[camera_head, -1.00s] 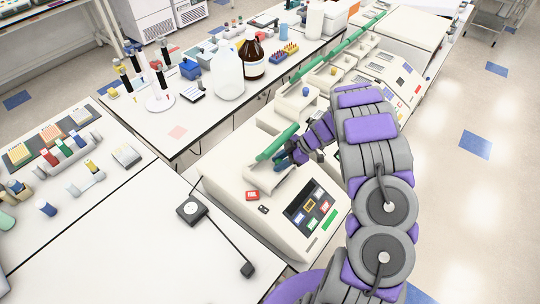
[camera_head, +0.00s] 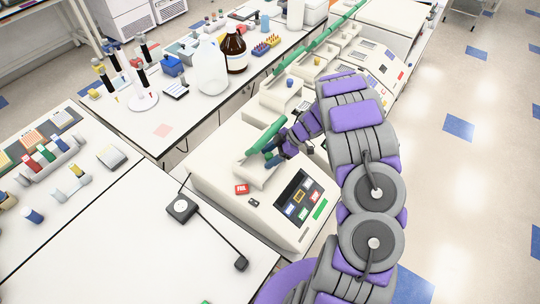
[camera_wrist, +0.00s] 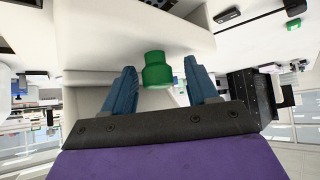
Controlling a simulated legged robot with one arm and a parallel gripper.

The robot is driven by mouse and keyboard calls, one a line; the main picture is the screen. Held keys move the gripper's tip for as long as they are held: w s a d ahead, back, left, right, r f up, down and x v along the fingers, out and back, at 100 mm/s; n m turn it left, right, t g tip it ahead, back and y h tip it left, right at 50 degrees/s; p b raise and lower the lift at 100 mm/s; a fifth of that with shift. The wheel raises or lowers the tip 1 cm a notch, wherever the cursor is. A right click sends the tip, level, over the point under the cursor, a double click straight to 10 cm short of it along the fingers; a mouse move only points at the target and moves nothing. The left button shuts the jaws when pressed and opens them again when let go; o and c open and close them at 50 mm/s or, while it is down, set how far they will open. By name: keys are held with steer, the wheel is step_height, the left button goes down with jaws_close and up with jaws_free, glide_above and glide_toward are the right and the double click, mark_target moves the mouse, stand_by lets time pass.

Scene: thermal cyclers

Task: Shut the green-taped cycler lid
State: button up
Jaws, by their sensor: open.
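The nearest cycler (camera_head: 225,190) is a cream box with a dark panel of coloured buttons and a green tape strip (camera_head: 320,209) on its sloped front. A green bar (camera_head: 265,137) sits at its lid, which appears raised; its exact angle is hard to tell. My gripper (camera_head: 273,158) is at the lid just below and right of the bar, partly hidden by my arm. In the wrist view, my blue fingers (camera_wrist: 160,88) are open, with the round green bar end (camera_wrist: 156,70) between and beyond them. Contact cannot be told.
Other cream cyclers with green bars stand in a row behind, with a blue knob (camera_head: 289,81) on one. A black-and-white device (camera_head: 182,207) with a cable lies on the left bench. Bottles stand on the far bench.

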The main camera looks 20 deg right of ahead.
steer(key=v, duration=1.7)
steer(key=shift+d+b, duration=0.2)
steer(key=shift+b, duration=0.2)
steer(key=shift+w, duration=0.15)
